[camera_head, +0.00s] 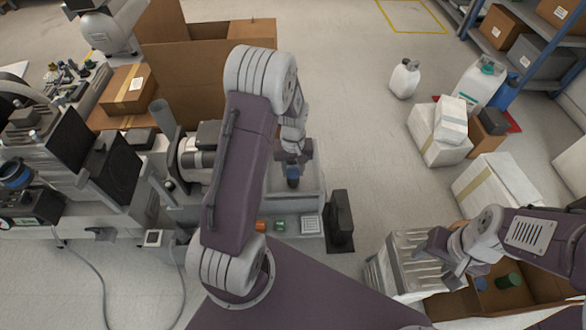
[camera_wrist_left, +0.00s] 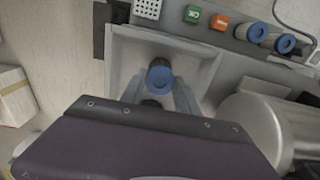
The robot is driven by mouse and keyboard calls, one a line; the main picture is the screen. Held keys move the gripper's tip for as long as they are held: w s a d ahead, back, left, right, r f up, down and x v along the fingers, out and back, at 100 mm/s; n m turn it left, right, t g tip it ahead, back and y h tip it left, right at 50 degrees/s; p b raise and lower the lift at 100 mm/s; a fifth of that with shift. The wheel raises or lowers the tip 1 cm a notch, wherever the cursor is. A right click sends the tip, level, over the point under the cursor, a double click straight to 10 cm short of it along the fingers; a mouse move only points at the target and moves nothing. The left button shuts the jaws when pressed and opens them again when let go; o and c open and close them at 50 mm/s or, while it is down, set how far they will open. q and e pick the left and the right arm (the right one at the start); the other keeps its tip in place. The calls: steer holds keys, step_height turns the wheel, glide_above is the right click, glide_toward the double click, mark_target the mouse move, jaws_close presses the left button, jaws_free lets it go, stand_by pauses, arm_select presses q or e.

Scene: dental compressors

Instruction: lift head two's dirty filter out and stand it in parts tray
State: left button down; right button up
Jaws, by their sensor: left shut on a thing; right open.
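A filter with a blue ring-shaped top (camera_wrist_left: 159,80) is between the fingers of my left gripper (camera_wrist_left: 158,94) in the left wrist view. In the head view the blue filter (camera_head: 293,182) hangs below my left gripper (camera_head: 293,170). It is over a grey walled tray (camera_head: 312,178), which the wrist view also shows (camera_wrist_left: 121,48). Whether the filter's lower end touches the tray floor is hidden. My right gripper (camera_head: 447,259) is open at the lower right, by a pale ribbed container (camera_head: 398,270).
Two blue-topped cylinders (camera_wrist_left: 257,32) (camera_wrist_left: 285,43) stand beside the tray, near an orange block (camera_wrist_left: 219,22), a green block (camera_wrist_left: 192,14) and a perforated plate (camera_wrist_left: 145,8). A black upright object (camera_head: 340,220) stands right of the tray. An open carton (camera_head: 540,285) holds green and blue cylinders.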

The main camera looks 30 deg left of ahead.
arm_select(q)
steer(key=shift+f+p, duration=0.25)
steer(key=shift+p, duration=0.3)
stand_by(0.9)
steer(key=shift+c, duration=1.8)
jaws_free()
step_height(320, 180, up, 7)
steer(key=p, duration=0.7)
steer(key=shift+r, duration=0.1)
